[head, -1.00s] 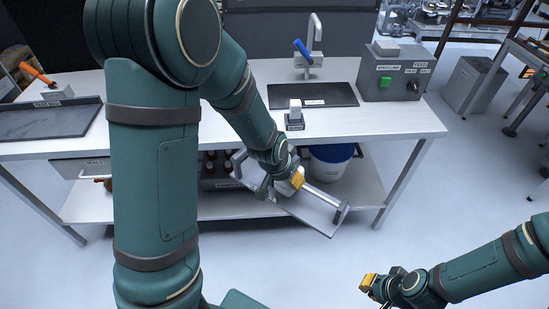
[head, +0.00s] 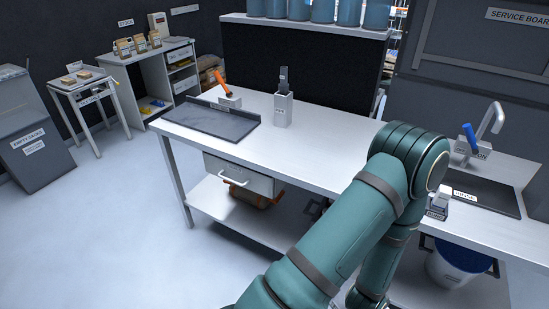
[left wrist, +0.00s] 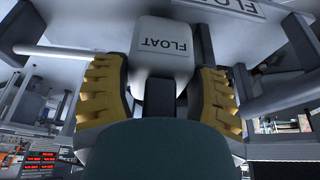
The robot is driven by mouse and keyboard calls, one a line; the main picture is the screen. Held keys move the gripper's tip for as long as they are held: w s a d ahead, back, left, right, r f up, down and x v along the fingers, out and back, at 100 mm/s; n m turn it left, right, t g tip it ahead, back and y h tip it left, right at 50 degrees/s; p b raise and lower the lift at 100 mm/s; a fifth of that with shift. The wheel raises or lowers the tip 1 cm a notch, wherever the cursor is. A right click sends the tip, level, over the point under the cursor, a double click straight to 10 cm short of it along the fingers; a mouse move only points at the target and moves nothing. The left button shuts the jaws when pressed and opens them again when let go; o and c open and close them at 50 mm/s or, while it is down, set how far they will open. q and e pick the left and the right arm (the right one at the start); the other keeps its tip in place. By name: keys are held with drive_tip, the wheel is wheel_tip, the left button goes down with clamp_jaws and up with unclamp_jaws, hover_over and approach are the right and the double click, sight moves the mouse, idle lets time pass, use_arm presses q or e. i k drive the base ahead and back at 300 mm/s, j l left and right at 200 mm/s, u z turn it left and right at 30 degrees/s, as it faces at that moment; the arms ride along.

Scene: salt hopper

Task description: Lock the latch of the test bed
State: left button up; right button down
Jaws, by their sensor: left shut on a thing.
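In the left wrist view, my left gripper (left wrist: 160,78) has its yellow fingers closed on both sides of a white block marked FLOAT (left wrist: 165,50). In the head view my left arm crosses the right half and the gripper is out of sight. An orange lever (head: 219,77) rises from a small labelled block behind a dark tray (head: 208,122). A blue lever (head: 470,137) stands on a block by the tap. I cannot tell which part is the test bed's latch. My right gripper is not in view.
The white bench (head: 310,150) has a drawer (head: 238,177) and a lower shelf. A small table (head: 85,87) stands at far left. The floor at left is clear.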

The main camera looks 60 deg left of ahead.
sight(217, 75)
drive_tip(key=k+j+u, duration=0.1)
drive_tip(key=j, duration=0.5)
drive_tip(key=k+j+u, duration=0.1)
drive_tip(key=j, duration=0.5)
drive_tip(key=k+j+u, duration=0.1)
drive_tip(key=k+j, duration=0.15)
drive_tip(key=j, duration=0.4)
drive_tip(key=k+j+u, duration=0.1)
drive_tip(key=j, duration=0.55)
drive_tip(key=j+u, duration=0.1)
drive_tip(key=j, duration=0.5)
drive_tip(key=k, duration=0.05)
